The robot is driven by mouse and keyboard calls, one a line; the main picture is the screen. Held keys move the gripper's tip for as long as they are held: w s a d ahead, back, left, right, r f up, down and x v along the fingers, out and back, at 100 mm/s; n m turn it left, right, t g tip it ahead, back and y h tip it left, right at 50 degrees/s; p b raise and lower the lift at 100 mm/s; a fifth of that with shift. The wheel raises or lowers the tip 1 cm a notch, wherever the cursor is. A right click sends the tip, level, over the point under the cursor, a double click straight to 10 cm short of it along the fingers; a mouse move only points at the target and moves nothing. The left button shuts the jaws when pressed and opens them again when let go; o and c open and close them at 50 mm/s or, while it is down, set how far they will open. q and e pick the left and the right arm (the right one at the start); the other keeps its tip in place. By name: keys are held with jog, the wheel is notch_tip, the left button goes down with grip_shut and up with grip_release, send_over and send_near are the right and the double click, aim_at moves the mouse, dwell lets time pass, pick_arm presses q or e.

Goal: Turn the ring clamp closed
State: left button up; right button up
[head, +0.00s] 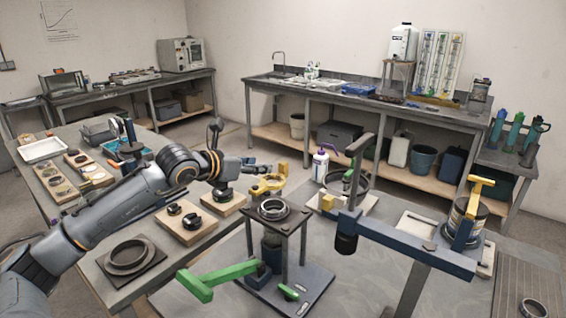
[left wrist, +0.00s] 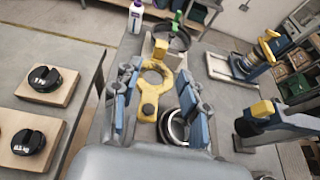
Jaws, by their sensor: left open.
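My left gripper (head: 258,166) reaches in from the left, above and beside this piece. In the left wrist view its fingers (left wrist: 155,84) are spread to either side of the ring; I cannot tell whether they touch it. Whether the clamp is open or closed is unclear. My right gripper is not in view.
A post stand (head: 272,209) with a metal ring stands in front. A green lever (head: 215,279) lies before it. A blue arm fixture (head: 405,238) is at right. A round band (head: 362,182) on a pale base stands behind. Boards with black knobs (head: 192,221) lie left.

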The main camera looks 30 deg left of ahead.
aim_at(281, 165)
pick_arm(q)
jog(key=p+x, duration=0.4)
jog(key=x, duration=0.6)
jog(key=shift+w+d, duration=0.15)
jog(key=shift+w, duration=0.15)
jog(key=shift+w+f, duration=0.35)
jog(key=shift+w, duration=0.15)
jog(key=c, duration=0.9)
grip_shut()
